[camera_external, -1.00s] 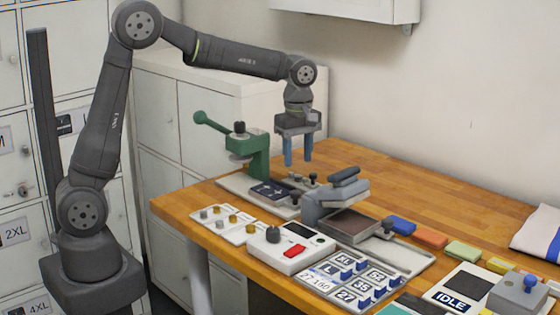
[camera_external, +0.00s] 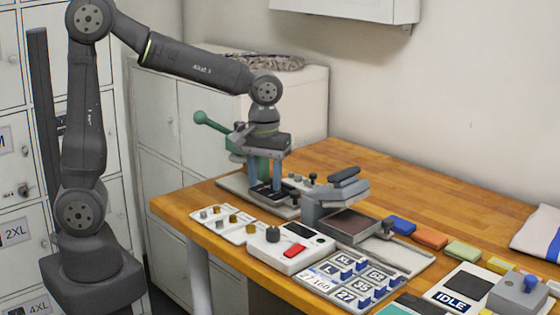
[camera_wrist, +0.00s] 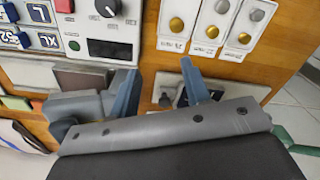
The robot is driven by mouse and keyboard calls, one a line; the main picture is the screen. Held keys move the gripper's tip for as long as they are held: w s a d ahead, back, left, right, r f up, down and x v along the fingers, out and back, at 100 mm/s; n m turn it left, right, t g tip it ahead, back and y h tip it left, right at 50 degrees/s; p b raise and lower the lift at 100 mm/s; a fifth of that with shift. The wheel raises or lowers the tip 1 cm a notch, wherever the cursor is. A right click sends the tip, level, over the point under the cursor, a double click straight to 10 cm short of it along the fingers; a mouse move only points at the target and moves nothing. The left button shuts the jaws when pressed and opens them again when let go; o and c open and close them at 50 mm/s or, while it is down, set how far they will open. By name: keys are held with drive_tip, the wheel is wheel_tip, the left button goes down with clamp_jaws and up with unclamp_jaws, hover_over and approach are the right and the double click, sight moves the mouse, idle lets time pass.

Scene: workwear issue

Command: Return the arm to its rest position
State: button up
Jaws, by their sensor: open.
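My gripper (camera_external: 265,187) is open, with its two blue fingers pointing down. In the external view it hangs low over the back left of the wooden table, in front of the green lever press, and hides most of the press body. The fingertips overlap the dark plate at the press base; I cannot tell whether they touch it. In the wrist view my gripper (camera_wrist: 160,88) shows its fingers apart, with no held object visible between them. My arm rises from its base at the left and bends over toward the table.
The green press's lever (camera_external: 215,122) sticks out left of my gripper. A grey press (camera_external: 345,192) stands to its right. The table's back is clear.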

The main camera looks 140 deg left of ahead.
drive_tip(key=shift+s+d+f+m, duration=0.45)
drive_tip(key=shift+f+m, duration=0.15)
drive_tip(key=shift+m, duration=0.25)
drive_tip(key=shift+s+d+f+m, duration=0.45)
drive_tip(key=shift+f+m, duration=0.1)
drive_tip(key=shift+m, duration=0.3)
